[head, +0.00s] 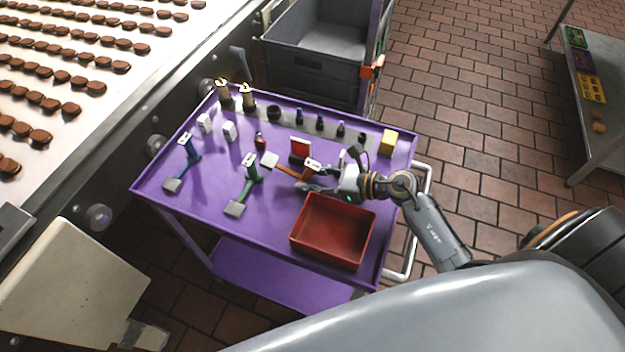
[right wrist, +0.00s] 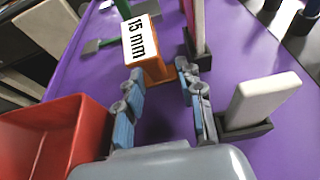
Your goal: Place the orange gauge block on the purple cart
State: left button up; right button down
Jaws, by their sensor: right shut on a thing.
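The orange gauge block (head: 286,170) is over the middle of the purple cart's top (head: 215,175), with a grey plate at its far end and a white label. In the right wrist view the orange block (right wrist: 154,68) shows its label "15 mm" between my fingertips. My right gripper (head: 305,178) is shut on it, low over the cart; I cannot tell whether the block touches the surface. Similar green (head: 247,188) and blue (head: 187,153) gauge blocks stand to its left. My left gripper is not in view.
A red bin (head: 333,262) sits at the cart's near right. A red plate in a dark stand (head: 300,148) is just behind the gripper. Several small dark items and a yellow block (head: 388,142) line the back. A conveyor (head: 100,120) with chocolate sandwiches runs at left.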

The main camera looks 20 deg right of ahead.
jog(key=shift+s+a+f, duration=0.1)
jog(key=shift+s+f, duration=0.2)
jog(key=shift+f, duration=0.25)
jog(key=shift+s+f, duration=0.25)
jog(key=shift+f, duration=0.25)
jog(key=c, duration=0.8)
grip_release()
jog(key=shift+a+g, duration=0.1)
jog(key=shift+g, duration=0.2)
jog(key=shift+c, duration=0.2)
jog(key=shift+a, duration=0.1)
jog(key=shift+w+r+p, duration=0.1)
jog(key=shift+r+p, duration=0.15)
jog(key=shift+p, duration=0.1)
jog(key=shift+r+p, duration=0.45)
jog(key=v, duration=0.7)
jog(key=p+v, duration=0.1)
jog(key=v, duration=0.3)
jog(key=shift+w+d+f, duration=0.1)
jog(key=shift+w+d, duration=0.05)
jog(key=shift+d, duration=0.3)
jog(key=shift+d+r, duration=0.1)
jog(key=shift+r, duration=0.2)
